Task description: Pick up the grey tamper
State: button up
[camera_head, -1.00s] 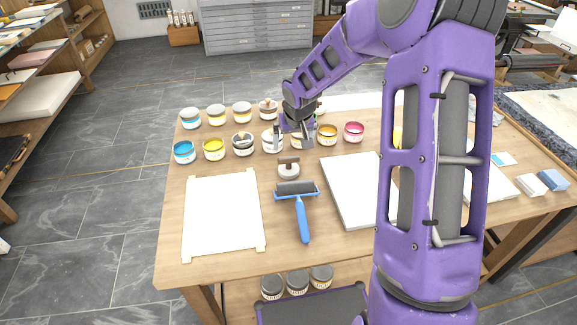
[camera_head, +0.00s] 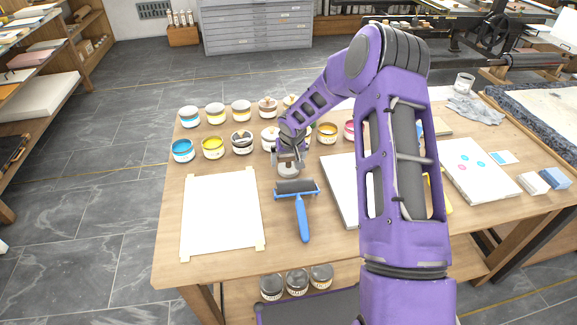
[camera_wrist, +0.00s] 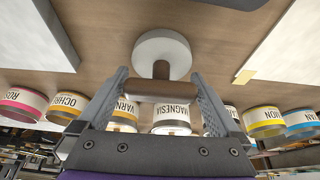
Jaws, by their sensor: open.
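The grey tamper (camera_head: 288,170) stands on the wooden table, just behind the blue-handled roller. In the wrist view it shows as a pale grey disc base (camera_wrist: 150,45) with a brown stem and crossbar handle (camera_wrist: 160,88). My gripper (camera_head: 288,158) is right over the tamper and hides part of its top in the head view. In the wrist view the two fingers of my gripper (camera_wrist: 159,80) are apart, one at each end of the crossbar handle. Whether they touch it I cannot tell.
The blue roller (camera_head: 301,212) lies in front of the tamper. A white sheet (camera_head: 221,215) is at the left and a pale slab (camera_head: 341,185) at the right. Several ink cans, such as the yellow one (camera_head: 213,148), stand in rows behind.

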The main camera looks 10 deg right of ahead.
jog(key=shift+w+f, duration=0.15)
jog(key=shift+f, duration=0.1)
jog(key=c, duration=1.3)
jog(key=shift+r, duration=0.1)
jog(key=shift+c, duration=0.2)
notch_tip(320, 180, up, 10)
jog(key=p, duration=0.1)
jog(key=o, duration=1)
jog(key=c, duration=0.7)
